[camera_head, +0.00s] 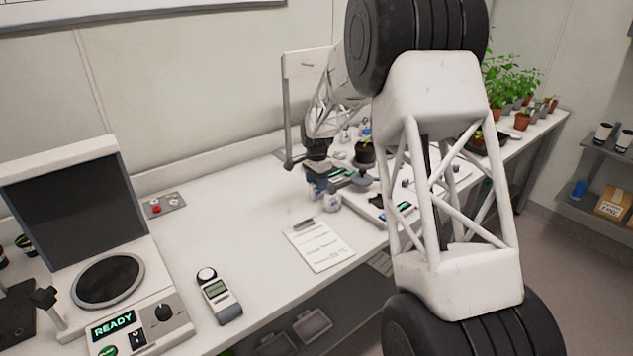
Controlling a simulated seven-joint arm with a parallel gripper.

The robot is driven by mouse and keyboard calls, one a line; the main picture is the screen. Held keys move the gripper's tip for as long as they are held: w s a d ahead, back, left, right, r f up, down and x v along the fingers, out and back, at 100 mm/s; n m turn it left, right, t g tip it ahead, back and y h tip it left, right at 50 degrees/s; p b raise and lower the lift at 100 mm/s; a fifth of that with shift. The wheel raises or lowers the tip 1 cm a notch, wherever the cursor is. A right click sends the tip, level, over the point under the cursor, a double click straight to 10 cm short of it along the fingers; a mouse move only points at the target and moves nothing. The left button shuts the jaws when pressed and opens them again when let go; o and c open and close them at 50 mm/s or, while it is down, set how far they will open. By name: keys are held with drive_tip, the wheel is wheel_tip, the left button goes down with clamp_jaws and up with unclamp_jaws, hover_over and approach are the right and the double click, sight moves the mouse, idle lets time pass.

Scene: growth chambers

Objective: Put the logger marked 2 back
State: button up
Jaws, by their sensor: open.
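No mark "2" is legible in this view, so I cannot tell which thing is the logger marked 2. A small pale round item (332,201) stands on the bench just below and right of my gripper (321,188). My gripper is low over the bench, small in the picture and open. I cannot tell whether it touches anything. Small dark items (405,183) sit on a pale board to the right, partly behind my arm.
A machine reading READY (113,325), with a round dark plate, stands at left. A printed sheet (318,246) lies on the bench. Bare bench (237,235) lies left of the sheet.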

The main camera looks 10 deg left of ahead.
wheel_tip(320, 180, up, 12)
drive_tip(key=shift+r, duration=0.1)
idle(0.8)
idle(0.7)
